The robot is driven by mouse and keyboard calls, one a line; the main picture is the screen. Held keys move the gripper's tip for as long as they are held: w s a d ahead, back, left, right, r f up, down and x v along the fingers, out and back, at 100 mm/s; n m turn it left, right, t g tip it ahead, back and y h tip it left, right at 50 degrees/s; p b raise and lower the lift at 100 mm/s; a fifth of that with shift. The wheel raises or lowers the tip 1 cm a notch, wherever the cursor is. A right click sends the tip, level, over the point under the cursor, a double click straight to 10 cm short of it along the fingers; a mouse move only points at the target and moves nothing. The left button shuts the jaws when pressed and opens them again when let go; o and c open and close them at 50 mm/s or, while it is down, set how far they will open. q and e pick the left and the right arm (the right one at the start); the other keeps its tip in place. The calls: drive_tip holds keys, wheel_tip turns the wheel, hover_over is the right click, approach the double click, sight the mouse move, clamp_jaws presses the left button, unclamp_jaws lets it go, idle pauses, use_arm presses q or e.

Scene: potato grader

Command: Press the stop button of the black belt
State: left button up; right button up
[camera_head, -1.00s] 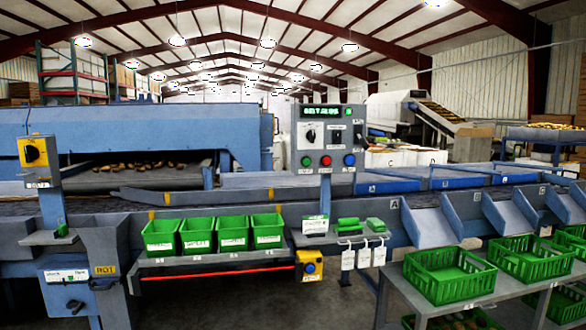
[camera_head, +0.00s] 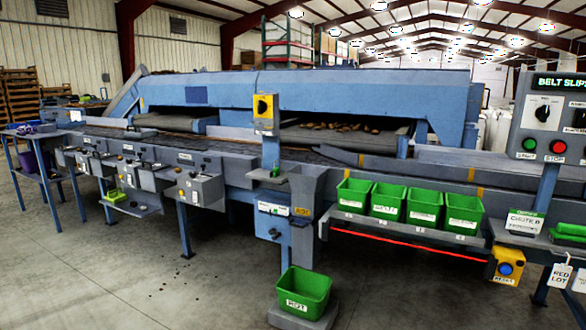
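A grey control panel (camera_head: 548,122) stands on a post at the right edge, partly cut off by the frame. Its lit display (camera_head: 560,82) shows green text that starts "BELT SLIP". Below a black rotary knob (camera_head: 542,113) sit a green button (camera_head: 529,144) and, to its right, a red button (camera_head: 557,147) with a label reading STOP. A dark belt (camera_head: 130,145) runs along the blue machine, and potatoes (camera_head: 335,126) lie under the hood. Which belt the panel serves I cannot tell. Neither of my grippers is in view.
A yellow switch box (camera_head: 265,106) stands on a blue post at centre. A low yellow box with a blue button (camera_head: 505,268) hangs at right. Green bins (camera_head: 355,195) line a shelf; a green ROT bin (camera_head: 303,292) stands lower in front.

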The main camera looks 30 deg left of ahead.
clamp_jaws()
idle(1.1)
use_arm(q)
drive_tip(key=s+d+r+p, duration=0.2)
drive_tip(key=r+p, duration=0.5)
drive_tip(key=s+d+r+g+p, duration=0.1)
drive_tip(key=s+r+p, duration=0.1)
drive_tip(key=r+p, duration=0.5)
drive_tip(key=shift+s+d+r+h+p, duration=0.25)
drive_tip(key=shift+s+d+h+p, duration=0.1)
drive_tip(key=shift+p, duration=0.1)
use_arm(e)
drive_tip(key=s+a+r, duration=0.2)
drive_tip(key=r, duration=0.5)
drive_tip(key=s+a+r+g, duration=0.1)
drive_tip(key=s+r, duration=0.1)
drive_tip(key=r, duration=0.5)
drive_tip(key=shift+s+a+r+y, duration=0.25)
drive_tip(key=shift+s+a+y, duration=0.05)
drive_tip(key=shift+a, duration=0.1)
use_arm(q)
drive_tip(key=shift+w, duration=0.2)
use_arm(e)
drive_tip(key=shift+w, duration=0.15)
